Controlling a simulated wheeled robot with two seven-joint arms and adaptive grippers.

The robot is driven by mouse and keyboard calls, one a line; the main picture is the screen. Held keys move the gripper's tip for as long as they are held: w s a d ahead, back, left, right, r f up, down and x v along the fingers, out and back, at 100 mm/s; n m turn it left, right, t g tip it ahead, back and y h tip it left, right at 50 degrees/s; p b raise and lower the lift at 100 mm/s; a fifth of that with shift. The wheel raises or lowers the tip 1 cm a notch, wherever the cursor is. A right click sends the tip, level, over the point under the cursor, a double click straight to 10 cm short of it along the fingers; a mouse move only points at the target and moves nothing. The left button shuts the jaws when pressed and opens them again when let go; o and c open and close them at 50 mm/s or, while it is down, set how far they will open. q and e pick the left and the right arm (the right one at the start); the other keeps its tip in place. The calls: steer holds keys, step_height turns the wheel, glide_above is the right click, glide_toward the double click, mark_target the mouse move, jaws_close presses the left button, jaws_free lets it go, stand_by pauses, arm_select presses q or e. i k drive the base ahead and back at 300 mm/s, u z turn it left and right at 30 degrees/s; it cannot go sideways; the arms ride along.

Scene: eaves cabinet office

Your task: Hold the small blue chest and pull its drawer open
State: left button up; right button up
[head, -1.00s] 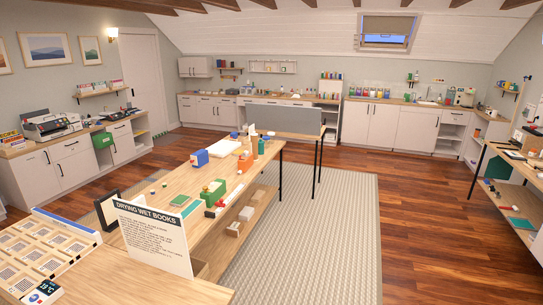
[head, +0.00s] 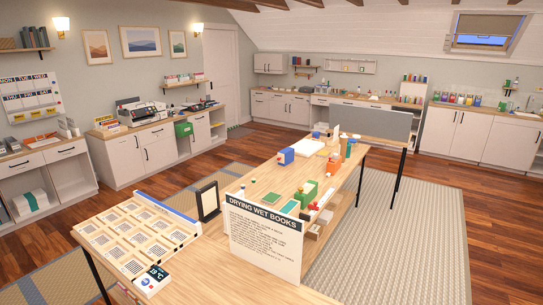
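A small blue box-like thing (head: 286,156) stands on the long wooden table, towards its far half. It looks like the small blue chest, but it is too small in view to make out a drawer or which way it faces. A white piece shows at its right side. Neither of my grippers is in view.
The long wooden table (head: 262,172) also bears a green block (head: 306,193), an orange item (head: 334,165), a white pad (head: 299,145) and a grey divider (head: 376,122). A "Drying wet books" sign (head: 264,238) and a tray of panels (head: 135,235) stand nearest. Open floor lies on the right.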

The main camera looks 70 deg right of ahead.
mark_target(281, 158)
steer(key=i, duration=2.25)
steer(key=z, duration=0.6)
steer(key=i, duration=4.65)
steer(key=z, duration=2.8)
steer(key=i, duration=2.25)
